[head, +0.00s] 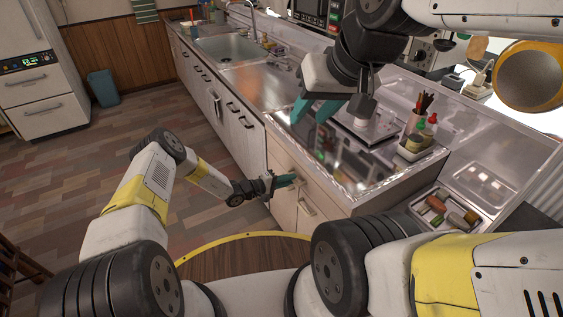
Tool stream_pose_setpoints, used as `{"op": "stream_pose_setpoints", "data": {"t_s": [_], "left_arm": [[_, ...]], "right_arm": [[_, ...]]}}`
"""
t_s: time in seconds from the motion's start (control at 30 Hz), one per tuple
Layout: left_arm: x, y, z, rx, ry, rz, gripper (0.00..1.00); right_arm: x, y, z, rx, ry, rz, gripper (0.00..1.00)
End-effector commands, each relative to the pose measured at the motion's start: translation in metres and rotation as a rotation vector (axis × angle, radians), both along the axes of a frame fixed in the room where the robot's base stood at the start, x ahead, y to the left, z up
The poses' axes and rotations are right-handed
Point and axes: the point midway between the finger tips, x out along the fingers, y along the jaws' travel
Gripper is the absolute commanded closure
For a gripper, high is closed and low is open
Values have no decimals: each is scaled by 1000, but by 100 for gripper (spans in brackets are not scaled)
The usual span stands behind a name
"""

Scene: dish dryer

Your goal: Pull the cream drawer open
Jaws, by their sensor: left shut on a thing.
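The cream drawer (279,158) is in the front of the cabinet under the metal counter, near the middle of the head view. Its front looks about flush with the cabinet, though my gripper partly covers it. My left gripper (288,181) is low at the drawer front, its teal fingers shut on the drawer handle, which they mostly hide. My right gripper (315,110) hangs over the metal counter with its teal fingers spread apart and nothing between them.
The metal counter (262,84) runs back to a sink (228,47). Another handle (307,207) shows just right of my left gripper. A utensil cup (415,124) and a tray of food items (411,206) are at the right. The tiled floor at left is mostly clear.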

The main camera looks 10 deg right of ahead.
Motion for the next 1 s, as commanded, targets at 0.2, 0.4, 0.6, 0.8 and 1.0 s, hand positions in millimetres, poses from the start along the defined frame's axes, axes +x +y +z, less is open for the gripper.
{"op": "stream_pose_setpoints", "data": {"t_s": [0.2, 0.4, 0.6, 0.8, 1.0], "left_arm": [[0, 0, -1, 2, 2, 0, 100], [-1, 3, -1, 2, 2, 0, 100], [-8, 24, -1, 2, 3, 3, 100], [-23, 66, -1, 2, 3, 5, 100], [-42, 118, -1, 2, 4, 6, 100]], "right_arm": [[0, 0, 0, 0, 0, 0, 64], [0, 0, 0, 0, 0, 0, 64], [0, 0, 0, 0, 0, 0, 64], [0, 0, 0, 0, 0, 0, 64], [0, 0, 0, 0, 0, 0, 64]]}}
